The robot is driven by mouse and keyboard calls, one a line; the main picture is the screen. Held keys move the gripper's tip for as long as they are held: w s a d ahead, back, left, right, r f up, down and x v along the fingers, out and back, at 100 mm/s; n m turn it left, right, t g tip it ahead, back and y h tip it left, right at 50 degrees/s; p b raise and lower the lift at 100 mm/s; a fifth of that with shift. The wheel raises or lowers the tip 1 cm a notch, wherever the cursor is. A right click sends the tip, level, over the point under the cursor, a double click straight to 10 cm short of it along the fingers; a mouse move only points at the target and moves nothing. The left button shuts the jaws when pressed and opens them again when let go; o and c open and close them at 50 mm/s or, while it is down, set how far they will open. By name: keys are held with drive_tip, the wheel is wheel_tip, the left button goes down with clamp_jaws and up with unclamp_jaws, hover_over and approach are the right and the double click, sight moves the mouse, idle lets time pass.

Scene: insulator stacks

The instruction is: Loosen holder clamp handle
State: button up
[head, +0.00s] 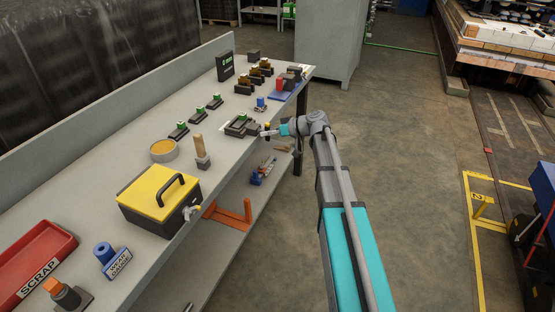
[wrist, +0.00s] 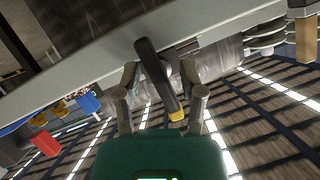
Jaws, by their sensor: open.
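The clamp handle (wrist: 157,75) is a black lever with a yellow-orange end. In the wrist view it lies tilted between the two fingers of my gripper (wrist: 159,70), which are open on either side of it. I see a gap to the handle on the left; contact on the right is unclear. In the head view my gripper (head: 268,132) is at the bench's right edge, beside a dark grey holder (head: 240,127) with a green part. The handle is small and hard to make out there.
The grey bench (head: 130,145) carries several small dark blocks with green tops, a yellow-lidded box (head: 158,190), a wooden-handled tool (head: 201,149) and a red scrap tray (head: 35,262). A lower shelf (head: 215,250) holds tools. The floor right of the bench is clear around my arm.

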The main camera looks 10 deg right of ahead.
drive_tip(key=m+y+b, duration=0.1)
drive_tip(key=m, duration=0.1)
drive_tip(key=m+g+y+b, duration=0.1)
drive_tip(key=m, duration=0.1)
drive_tip(key=shift+f+m+g+y+b, duration=0.1)
drive_tip(key=shift+m+g+y+b, duration=0.2)
drive_tip(key=shift+m, duration=0.1)
drive_tip(key=m+y+b, duration=0.1)
drive_tip(key=m+b, duration=0.1)
drive_tip(key=m+y+b, duration=0.1)
drive_tip(key=m+b, duration=0.1)
drive_tip(key=m, duration=0.1)
drive_tip(key=shift+m+g+y, duration=0.3)
drive_tip(key=shift+y, duration=0.1)
drive_tip(key=shift+d, duration=0.35)
drive_tip(key=v, duration=1.3)
drive_tip(key=s+a+r+g+h+p, duration=0.1)
drive_tip(key=s+a+g+h+p, duration=0.1)
drive_tip(key=s+a+h+p, duration=0.3)
drive_tip(key=s+a+r+g+h+p, duration=0.1)
drive_tip(key=s+a+r+h+p, duration=0.1)
drive_tip(key=s+a+h+p, duration=0.3)
drive_tip(key=shift+s+a+r+n+g+h+p, duration=0.35)
drive_tip(key=shift+s+a+p, duration=2.15)
drive_tip(key=shift+p, duration=1.85)
drive_tip(key=shift+s+d, duration=0.35)
drive_tip(key=shift+s, duration=0.05)
